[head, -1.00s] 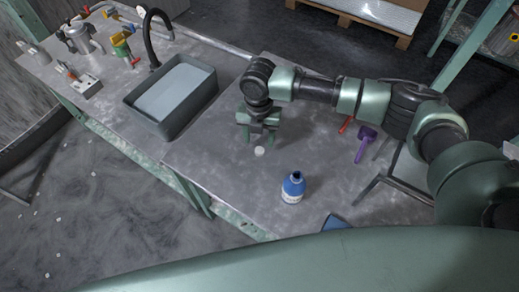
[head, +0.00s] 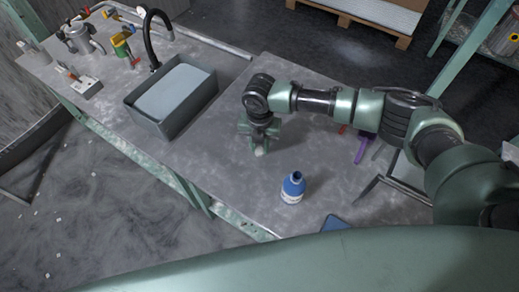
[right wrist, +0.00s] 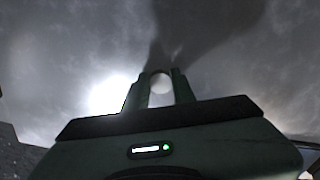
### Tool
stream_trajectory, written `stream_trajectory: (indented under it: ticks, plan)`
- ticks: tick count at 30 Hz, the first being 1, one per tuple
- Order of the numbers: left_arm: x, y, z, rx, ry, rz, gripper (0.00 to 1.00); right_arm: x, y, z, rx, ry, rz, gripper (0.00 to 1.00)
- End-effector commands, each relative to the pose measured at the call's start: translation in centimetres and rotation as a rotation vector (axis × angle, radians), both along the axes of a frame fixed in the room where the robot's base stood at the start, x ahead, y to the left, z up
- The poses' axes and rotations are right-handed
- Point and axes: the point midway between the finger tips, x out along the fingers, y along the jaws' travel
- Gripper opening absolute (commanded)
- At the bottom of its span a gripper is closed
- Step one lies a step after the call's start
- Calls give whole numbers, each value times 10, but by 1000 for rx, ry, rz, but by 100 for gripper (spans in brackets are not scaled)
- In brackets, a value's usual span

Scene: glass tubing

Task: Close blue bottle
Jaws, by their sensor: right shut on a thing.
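The blue bottle (head: 292,187) stands upright on the grey worktop, with a white label low on its side and a dark, uncapped mouth. My right gripper (head: 259,150) points down at the worktop to the left of and behind the bottle. It is shut on a small white cap (head: 260,152). In the right wrist view the cap (right wrist: 160,83) shows as a pale round shape between the two fingertips (right wrist: 160,90). Whether the cap still touches the worktop cannot be told. My left gripper is not in view.
A grey sink basin (head: 146,124) with a black tap (head: 149,40) lies to the left. A dark blue flat object (head: 335,223) lies at the front edge. The worktop around the bottle is clear.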

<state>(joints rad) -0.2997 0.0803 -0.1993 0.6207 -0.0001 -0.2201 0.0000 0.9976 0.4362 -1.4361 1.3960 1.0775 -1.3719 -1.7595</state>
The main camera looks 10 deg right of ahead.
Motion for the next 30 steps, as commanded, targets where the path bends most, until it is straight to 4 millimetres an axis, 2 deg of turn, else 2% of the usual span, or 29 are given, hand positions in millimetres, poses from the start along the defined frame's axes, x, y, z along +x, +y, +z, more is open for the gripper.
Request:
stream_trajectory:
  ticks: [5,8,11,24,30]
  plan:
    - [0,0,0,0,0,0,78,0,0,2,0,0,0,0]
    - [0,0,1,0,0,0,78,1,0,12,1,-1,-1,0]
    - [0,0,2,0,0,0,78,1,0,29,2,-4,1,0]
    - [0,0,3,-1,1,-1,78,1,0,150,1,-4,1,0]
    - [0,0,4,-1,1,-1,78,1,0,186,1,-3,0,0]
